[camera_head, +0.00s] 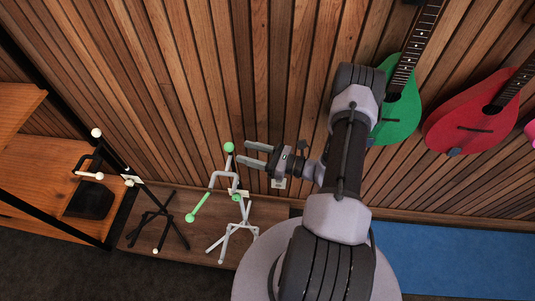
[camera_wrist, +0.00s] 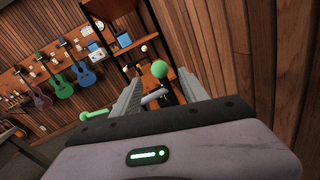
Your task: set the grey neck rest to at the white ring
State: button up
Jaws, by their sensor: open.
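The grey stand (camera_head: 232,228) stands on tripod legs on a low wooden board, left of my arm. Its grey neck rest (camera_head: 212,181) is a bent bar with green ends; one green ball (camera_head: 229,147) is at the top and a green tip (camera_head: 190,217) at lower left. My gripper (camera_head: 247,154) is open and empty, its fingers pointing left, close to the top green ball. In the wrist view, the green ball (camera_wrist: 160,69) appears between the fingers; I cannot tell if they touch it. I cannot clearly make out a white ring on the stand.
A black stand (camera_head: 157,214) with white ball ends is to the left, beside a wooden shelf (camera_head: 40,160). A slatted wood wall (camera_head: 215,70) is behind. Green (camera_head: 400,112) and red (camera_head: 472,118) ukuleles hang at right. A blue mat (camera_head: 450,258) lies at lower right.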

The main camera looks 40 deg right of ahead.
jog(key=v, duration=0.7)
jog(key=shift+s+d+p, duration=0.15)
jog(key=shift+s+p, duration=0.15)
jog(key=shift+p, duration=0.1)
jog(key=a+r+n+g+y+b, duration=0.1)
jog(key=a+r+n+g+y, duration=0.1)
jog(key=a+r+n+g, duration=1.15)
jog(key=s+a+r+n+t+h, duration=0.2)
jog(key=s+a+r+n+h, duration=0.1)
jog(key=s+r+n+h, duration=0.2)
jog(key=s+a+r+n+t+h+b, duration=0.1)
jog(key=s+a+r+n+h, duration=0.3)
jog(key=r+n, duration=0.4)
notch_tip(320, 180, up, 3)
jog(key=shift+s+a+f+n+t+h, duration=0.25)
jog(key=shift+s+a+n+t+h, duration=0.1)
jog(key=shift+s+t+h, duration=0.25)
